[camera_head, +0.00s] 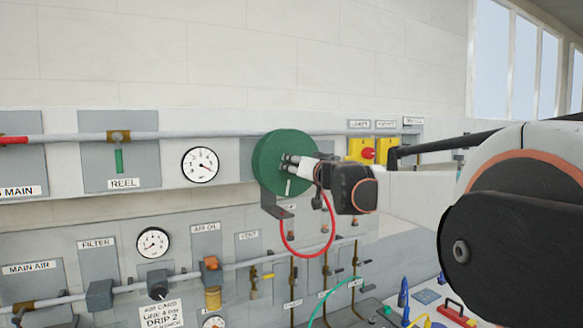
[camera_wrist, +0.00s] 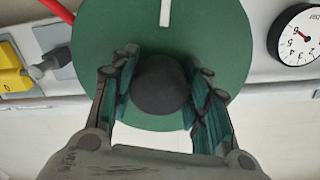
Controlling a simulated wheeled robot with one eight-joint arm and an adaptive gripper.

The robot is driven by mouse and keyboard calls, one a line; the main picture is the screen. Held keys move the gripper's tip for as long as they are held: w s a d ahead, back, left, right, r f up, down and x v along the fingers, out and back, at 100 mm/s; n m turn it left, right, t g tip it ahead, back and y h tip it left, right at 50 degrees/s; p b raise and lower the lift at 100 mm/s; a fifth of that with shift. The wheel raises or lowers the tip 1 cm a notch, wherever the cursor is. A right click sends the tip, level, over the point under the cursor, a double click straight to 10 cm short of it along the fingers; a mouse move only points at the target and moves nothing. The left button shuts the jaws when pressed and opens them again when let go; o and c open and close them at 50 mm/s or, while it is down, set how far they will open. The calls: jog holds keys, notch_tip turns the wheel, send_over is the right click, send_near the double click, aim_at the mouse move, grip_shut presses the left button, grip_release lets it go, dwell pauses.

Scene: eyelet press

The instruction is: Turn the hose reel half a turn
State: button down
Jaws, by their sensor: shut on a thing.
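The hose reel (camera_head: 268,163) is a green disc mounted on the wall panel, with a red hose (camera_head: 331,238) looping below it. In the wrist view the reel (camera_wrist: 220,50) fills the middle, with a white mark (camera_wrist: 165,12) on its face at the top of that picture. A dark round knob (camera_wrist: 160,85) stands at the reel's centre. My gripper (camera_head: 291,162) is at the reel's face; in the wrist view its two fingers (camera_wrist: 160,92) are closed on the knob from both sides. In the head view my gripper hides the knob.
A grey pipe (camera_head: 230,134) runs along the panel behind the reel. A gauge (camera_head: 200,164) is left of the reel; a yellow box with a red knob (camera_head: 361,150) is right. Valves and pipes fill the lower panel. Tools, including a red-handled one (camera_head: 457,314), lie lower right.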

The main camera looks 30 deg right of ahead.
aim_at(291, 132)
jog(key=shift+f, duration=0.15)
jog(key=c, duration=0.9)
grip_release()
jog(key=shift+s, duration=0.1)
jog(key=shift+o, duration=0.2)
notch_tip(291, 132, up, 10)
jog(key=shift+r, duration=0.1)
